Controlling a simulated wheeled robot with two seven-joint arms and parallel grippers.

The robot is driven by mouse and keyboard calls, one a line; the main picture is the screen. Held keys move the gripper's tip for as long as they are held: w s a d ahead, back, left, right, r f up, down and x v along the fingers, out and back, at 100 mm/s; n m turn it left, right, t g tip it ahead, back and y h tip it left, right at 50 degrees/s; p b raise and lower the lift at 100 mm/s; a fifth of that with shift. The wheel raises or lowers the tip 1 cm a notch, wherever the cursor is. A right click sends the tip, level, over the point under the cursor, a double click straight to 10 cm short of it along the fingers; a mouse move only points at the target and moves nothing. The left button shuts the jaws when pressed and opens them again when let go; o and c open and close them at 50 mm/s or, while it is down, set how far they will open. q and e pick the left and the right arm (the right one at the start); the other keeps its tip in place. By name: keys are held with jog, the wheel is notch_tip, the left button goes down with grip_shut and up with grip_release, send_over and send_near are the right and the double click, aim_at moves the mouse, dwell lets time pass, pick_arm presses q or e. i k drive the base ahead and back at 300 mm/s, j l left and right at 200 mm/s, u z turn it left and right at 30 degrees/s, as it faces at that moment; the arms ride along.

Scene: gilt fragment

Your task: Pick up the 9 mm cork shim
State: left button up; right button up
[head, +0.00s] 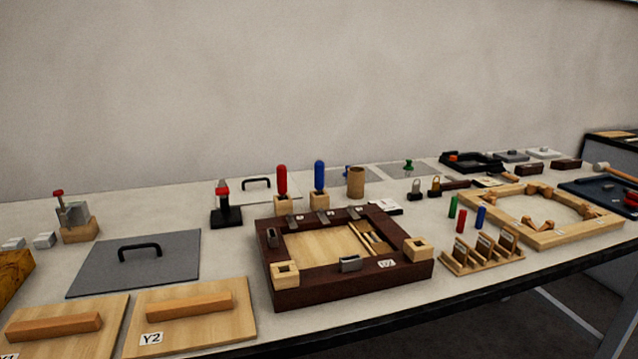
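A light wooden rack (483,262) stands near the front edge of the table, right of the dark frame. It holds a few upright brown pieces (507,238) that look like cork shims, with small pale labels in front. The labels are too small to read, so I cannot tell which one is 9 mm. Neither of my grippers is in the head view.
Red, green and blue pegs (461,221) stand just behind the rack. A dark wooden frame (347,289) is to its left, a light wooden frame (553,238) to its right. Handled boards (190,335) and a grey plate (110,278) lie at left.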

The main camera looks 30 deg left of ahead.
aim_at(484, 245)
jog(key=i+l+u, duration=0.2)
jog(key=l, duration=0.2)
jog(key=i+l+u, duration=0.15)
jog(key=l, duration=0.25)
jog(key=i+l+u, duration=0.2)
jog(key=l, duration=0.2)
jog(key=i+l+u, duration=0.15)
jog(key=l, duration=0.3)
jog(key=l+u, duration=0.2)
jog(key=l, duration=0.25)
